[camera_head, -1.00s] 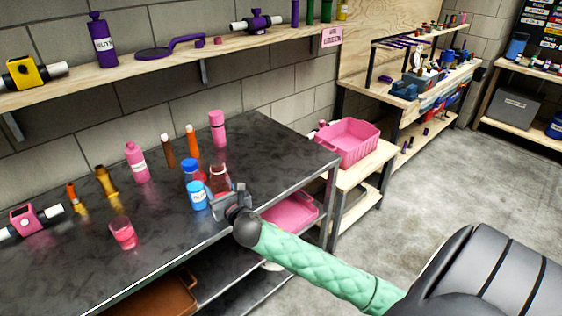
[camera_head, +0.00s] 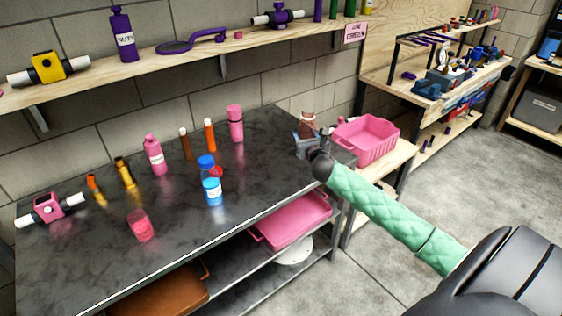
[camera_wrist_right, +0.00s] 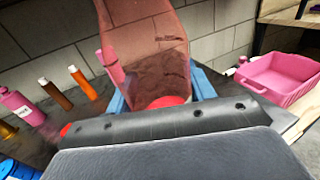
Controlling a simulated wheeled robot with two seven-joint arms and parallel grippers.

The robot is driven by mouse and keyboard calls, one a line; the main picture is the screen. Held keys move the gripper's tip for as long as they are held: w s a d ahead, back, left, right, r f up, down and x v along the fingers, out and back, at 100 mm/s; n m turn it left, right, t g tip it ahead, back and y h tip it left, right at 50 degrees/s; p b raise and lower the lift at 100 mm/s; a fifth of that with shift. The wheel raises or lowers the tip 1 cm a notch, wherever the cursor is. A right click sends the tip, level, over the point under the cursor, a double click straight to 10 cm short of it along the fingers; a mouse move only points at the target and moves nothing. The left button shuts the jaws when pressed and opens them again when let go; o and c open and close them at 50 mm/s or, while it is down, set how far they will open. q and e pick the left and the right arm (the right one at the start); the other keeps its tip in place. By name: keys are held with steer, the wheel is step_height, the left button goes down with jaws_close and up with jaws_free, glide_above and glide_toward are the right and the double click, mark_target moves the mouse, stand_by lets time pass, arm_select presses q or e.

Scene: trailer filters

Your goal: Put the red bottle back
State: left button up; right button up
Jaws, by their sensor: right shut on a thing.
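The red bottle (camera_head: 307,124) is see-through brownish red and looks roughly upright at the far right corner of the dark metal table (camera_head: 262,150). My right gripper (camera_head: 303,146) is shut on it. In the right wrist view the bottle (camera_wrist_right: 147,45) rises between the blue fingers (camera_wrist_right: 160,92), with a bright red part low down. I cannot tell how far its base is from the tabletop. The left gripper is not in view.
A blue-and-white bottle (camera_head: 212,190) stands mid-table with a small red thing beside it. Pink (camera_head: 154,155), brown and orange bottles stand behind. A pink bin (camera_head: 366,140) is right of my gripper. The wooden shelf (camera_head: 190,68) above holds purple things.

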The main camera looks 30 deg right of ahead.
steer(key=w+a+f+p, duration=0.1)
steer(key=w+f, duration=0.2)
steer(key=w+a+f+p, duration=0.1)
steer(key=w+f, duration=0.2)
steer(key=w, duration=0.1)
steer(key=w+a+f+p, duration=0.1)
steer(key=w+f, duration=0.3)
steer(key=shift+a+f, duration=0.1)
steer(key=shift+a, duration=0.3)
steer(key=shift+f+p, duration=0.2)
steer(key=shift+p, duration=0.1)
steer(key=shift+d+f, duration=0.1)
steer(key=shift+f, duration=0.05)
steer(key=shift+s+f, duration=0.1)
steer(key=o, duration=1)
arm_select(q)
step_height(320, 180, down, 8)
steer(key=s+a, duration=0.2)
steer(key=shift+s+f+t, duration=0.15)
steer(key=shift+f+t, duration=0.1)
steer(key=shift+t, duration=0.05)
arm_select(e)
steer(key=shift+o, duration=0.8)
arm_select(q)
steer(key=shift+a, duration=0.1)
